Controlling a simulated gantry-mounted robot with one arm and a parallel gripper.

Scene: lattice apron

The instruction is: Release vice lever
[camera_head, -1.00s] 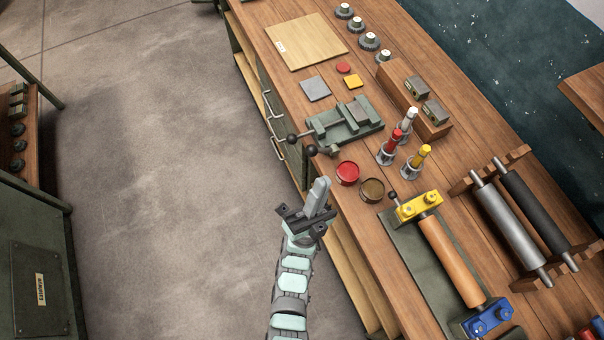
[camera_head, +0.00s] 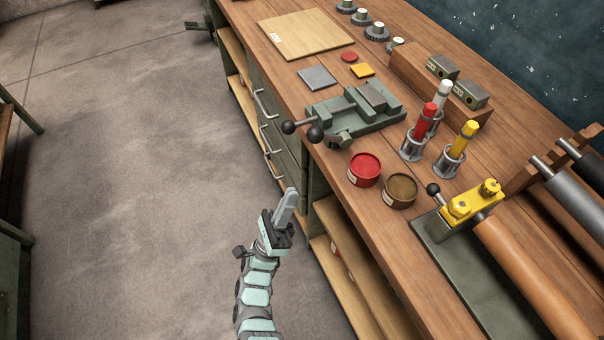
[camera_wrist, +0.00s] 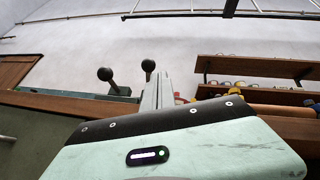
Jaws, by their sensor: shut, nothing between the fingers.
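A green-grey vice (camera_head: 362,108) stands on the wooden workbench, near its left edge. Its lever (camera_head: 302,129) juts out past that edge and ends in two black ball knobs. My gripper (camera_head: 289,196) is shut and empty. It is beside the bench's left edge, below and apart from the lever in the head view. In the wrist view the two black knobs (camera_wrist: 126,74) show beyond my gripper's fingers (camera_wrist: 157,92), to their left and just above their tips. The body of the vice is mostly hidden there.
Red (camera_head: 364,169) and brown (camera_head: 400,190) round tins stand near the vice. Red, white and yellow tubes (camera_head: 455,150) stand in holders behind them. A yellow-ended roller press (camera_head: 470,204) is at the right. Drawer handles (camera_head: 268,139) stick out from the bench side. The floor at left is clear.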

